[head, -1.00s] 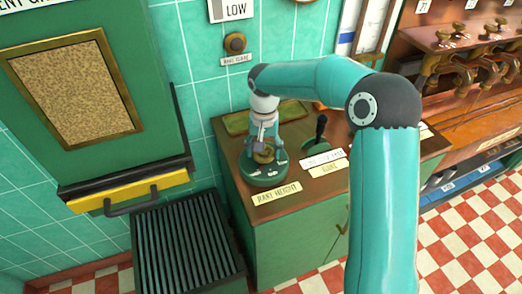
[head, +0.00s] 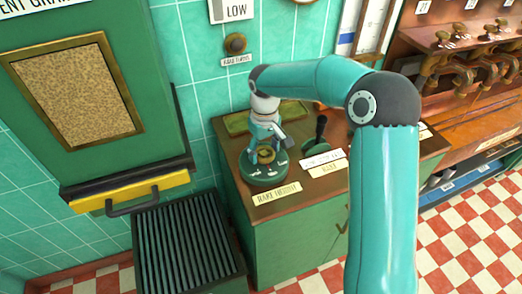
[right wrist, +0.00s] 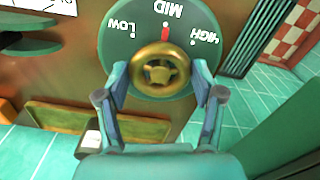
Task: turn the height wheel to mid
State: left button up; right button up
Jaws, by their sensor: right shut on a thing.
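The height wheel is a small brass wheel (head: 265,155) on a round green dial (head: 265,178) on the counter. In the right wrist view the brass wheel (right wrist: 160,69) sits between the fingers of my right gripper (right wrist: 158,88), which is shut on it. The dial (right wrist: 125,42) is lettered LOW, MID and HIGH, and a red pointer (right wrist: 165,33) lines up with MID. In the head view my right gripper (head: 266,150) stands over the dial from above and partly hides the wheel. My left gripper is not in view.
A dark green lever (head: 318,130) stands on the wooden counter (head: 305,195) right of the dial.

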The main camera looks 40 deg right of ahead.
aim_at(263, 151)
jog(key=shift+w+r, duration=0.2)
jog(key=shift+w, duration=0.05)
jog(key=o, duration=1.1)
jog(key=shift+f, duration=0.1)
jog(key=shift+c, duration=0.2)
jog(key=shift+o, duration=0.4)
notch_tip(263, 151, up, 12)
jog(key=shift+f, duration=0.1)
